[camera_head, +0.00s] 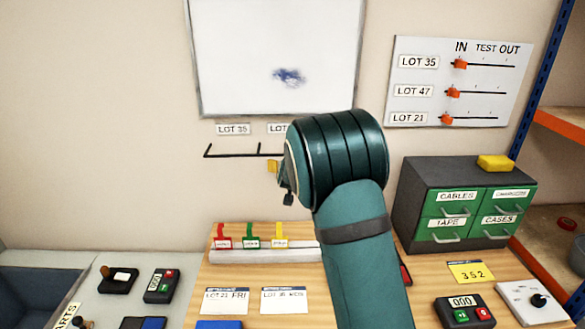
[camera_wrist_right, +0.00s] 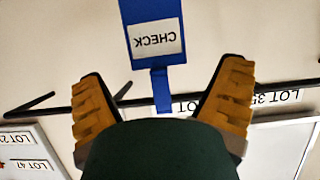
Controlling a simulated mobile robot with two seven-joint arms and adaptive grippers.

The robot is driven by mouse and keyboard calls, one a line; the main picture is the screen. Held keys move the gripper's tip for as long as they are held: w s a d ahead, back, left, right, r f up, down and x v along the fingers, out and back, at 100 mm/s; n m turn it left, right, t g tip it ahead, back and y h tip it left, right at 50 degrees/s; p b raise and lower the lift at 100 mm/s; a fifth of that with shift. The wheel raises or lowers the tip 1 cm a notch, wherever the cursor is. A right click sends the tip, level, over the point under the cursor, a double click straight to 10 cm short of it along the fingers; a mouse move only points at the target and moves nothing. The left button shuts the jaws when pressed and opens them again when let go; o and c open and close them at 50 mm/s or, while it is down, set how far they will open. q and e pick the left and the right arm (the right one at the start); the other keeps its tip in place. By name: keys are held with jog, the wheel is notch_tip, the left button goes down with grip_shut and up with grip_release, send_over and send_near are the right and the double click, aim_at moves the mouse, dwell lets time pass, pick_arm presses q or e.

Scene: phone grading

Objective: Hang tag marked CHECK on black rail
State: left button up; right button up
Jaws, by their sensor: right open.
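The blue tag marked CHECK (camera_wrist_right: 157,42) shows upside down in the right wrist view. Its narrow strap crosses in front of or loops over the black rail (camera_wrist_right: 280,86); I cannot tell which. My right gripper (camera_wrist_right: 165,72) is open, with its yellow-padded fingers apart on either side of the strap and not touching it. In the head view the black rail (camera_head: 230,154) is on the wall below the whiteboard. My right arm hides its right part and the tag there. Only a bit of the right gripper (camera_head: 272,166) shows. My left gripper is not in view.
Red (camera_head: 222,242), green (camera_head: 251,242) and yellow (camera_head: 280,242) tags stand on a pale rack (camera_head: 262,257) on the bench. A green drawer cabinet (camera_head: 408,205) stands right of my arm. A slider board (camera_head: 405,75) is on the wall. Phones and label cards lie in front.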

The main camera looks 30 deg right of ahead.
jog(key=v, duration=0.9)
jog(key=shift+s, duration=0.15)
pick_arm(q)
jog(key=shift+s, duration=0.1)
pick_arm(e)
jog(key=shift+a, duration=0.15)
